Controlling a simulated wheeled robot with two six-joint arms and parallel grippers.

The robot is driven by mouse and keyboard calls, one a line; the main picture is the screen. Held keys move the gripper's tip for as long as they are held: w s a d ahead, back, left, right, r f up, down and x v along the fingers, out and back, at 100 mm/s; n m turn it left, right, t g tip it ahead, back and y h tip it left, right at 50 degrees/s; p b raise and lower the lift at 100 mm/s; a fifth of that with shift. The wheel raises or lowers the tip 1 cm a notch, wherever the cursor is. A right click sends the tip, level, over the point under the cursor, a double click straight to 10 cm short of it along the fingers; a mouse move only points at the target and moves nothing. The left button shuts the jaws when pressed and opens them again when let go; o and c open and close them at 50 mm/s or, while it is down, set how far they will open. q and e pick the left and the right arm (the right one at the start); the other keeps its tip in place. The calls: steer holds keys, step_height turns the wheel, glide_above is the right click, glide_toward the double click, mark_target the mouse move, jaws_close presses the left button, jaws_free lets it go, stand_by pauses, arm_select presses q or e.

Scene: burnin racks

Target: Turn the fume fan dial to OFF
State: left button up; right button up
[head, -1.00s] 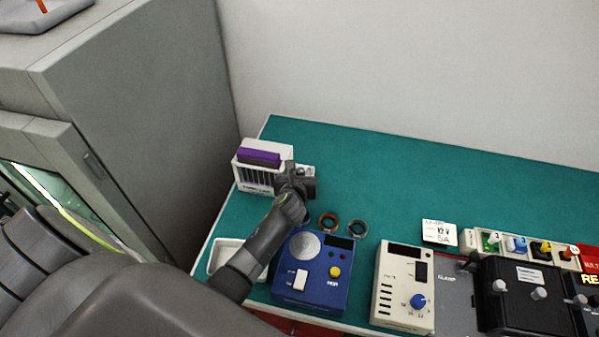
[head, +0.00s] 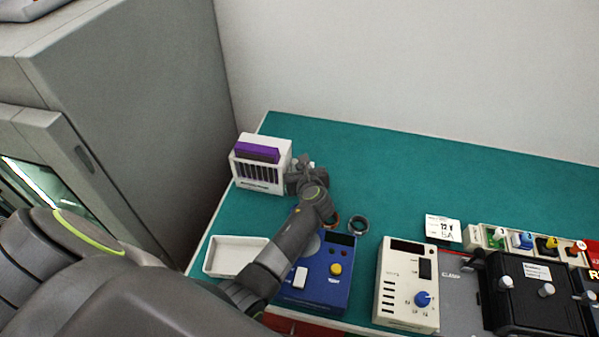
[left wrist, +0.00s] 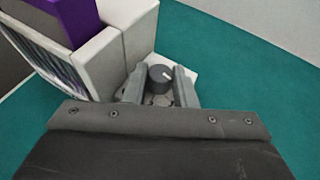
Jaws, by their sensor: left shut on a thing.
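The fume fan (head: 262,174) is a white box with dark vertical slots and a purple block on top, at the back left of the green bench. Its dial (left wrist: 160,77), a dark grey round knob with a white pointer mark, shows in the left wrist view on a small white base beside the box. My left gripper (left wrist: 158,88) has its two fingers on either side of the dial, shut on it. In the head view my left gripper (head: 304,180) hides the dial. Any OFF marking is hidden or too small to read. My right gripper is not in view.
A white tray (head: 207,268), a blue device (head: 318,302) with a yellow button and a cream device (head: 390,318) with a blue knob stand along the front. A dark ring (head: 358,226) lies behind them. A grey cabinet (head: 130,110) stands at left. The back middle bench is clear.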

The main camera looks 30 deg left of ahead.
arm_select(q)
steer(key=n+g+y+b, duration=0.1)
steer(key=n, duration=0.1)
steer(key=n+g+y+b, duration=0.1)
steer(key=n+g, duration=0.1)
steer(key=n+g+y+b, duration=0.1)
steer(key=g, duration=0.1)
steer(key=shift+w+d+n+y, duration=0.25)
steer(key=shift+w+n+y, duration=0.05)
steer(key=shift+n, duration=0.1)
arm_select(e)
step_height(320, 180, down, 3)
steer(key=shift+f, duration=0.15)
arm_select(q)
steer(key=shift+g, duration=0.4)
steer(key=o, duration=0.7)
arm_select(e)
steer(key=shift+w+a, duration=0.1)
